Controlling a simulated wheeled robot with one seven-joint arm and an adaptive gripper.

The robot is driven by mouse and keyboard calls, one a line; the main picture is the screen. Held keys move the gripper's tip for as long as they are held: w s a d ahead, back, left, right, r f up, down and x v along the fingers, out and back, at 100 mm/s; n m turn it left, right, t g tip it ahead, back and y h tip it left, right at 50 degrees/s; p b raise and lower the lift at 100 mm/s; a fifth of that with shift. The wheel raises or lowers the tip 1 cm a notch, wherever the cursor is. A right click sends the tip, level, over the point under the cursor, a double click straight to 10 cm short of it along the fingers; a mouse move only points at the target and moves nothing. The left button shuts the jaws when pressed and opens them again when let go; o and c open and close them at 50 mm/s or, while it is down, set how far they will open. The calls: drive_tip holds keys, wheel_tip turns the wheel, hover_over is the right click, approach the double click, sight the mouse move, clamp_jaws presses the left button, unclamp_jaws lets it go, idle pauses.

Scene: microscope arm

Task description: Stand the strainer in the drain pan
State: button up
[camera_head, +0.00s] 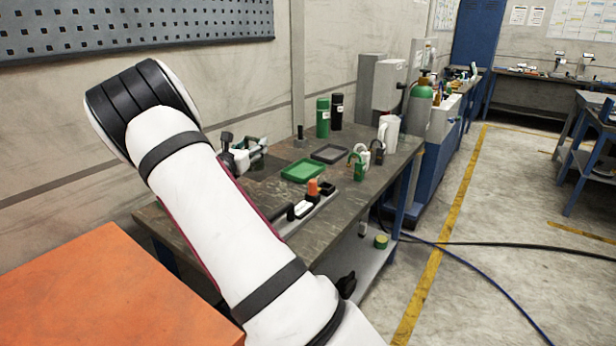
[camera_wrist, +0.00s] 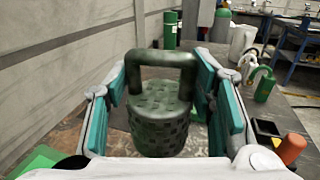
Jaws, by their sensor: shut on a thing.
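The strainer is a dark green, mottled cylinder with a squared loop handle on top (camera_wrist: 158,128). It shows upright in the middle of the wrist view. My gripper (camera_wrist: 163,84) has its teal-padded fingers on both sides of it and is shut on it. The strainer's underside is hidden. In the head view my arm hides most of the gripper area, and I cannot make out the strainer there. A shallow green tray (camera_head: 304,171) and a shallow dark grey tray (camera_head: 329,153) lie on the bench; I cannot tell which is the drain pan.
The bench (camera_head: 392,168) also bears padlocks (camera_head: 358,168), an orange-topped item (camera_head: 313,187) in a dark holder, a white jug (camera_head: 388,132) and a green canister (camera_head: 322,117) by the wall. An orange surface (camera_head: 100,300) is at the lower left. Bare bench shows right of the trays.

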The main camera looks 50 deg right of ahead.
drive_tip(key=m+g+b, duration=0.1)
drive_tip(key=b, duration=0.2)
hover_over(272, 193)
drive_tip(key=f, duration=0.1)
drive_tip(key=shift+h, duration=0.3)
wheel_tip(272, 193, down, 10)
drive_tip(key=shift+d+r+b, duration=0.15)
drive_tip(key=shift+r+b, duration=0.1)
drive_tip(key=shift+b, duration=0.2)
drive_tip(key=shift+f, duration=0.1)
drive_tip(key=shift+f, duration=0.15)
drive_tip(key=o, duration=1.2)
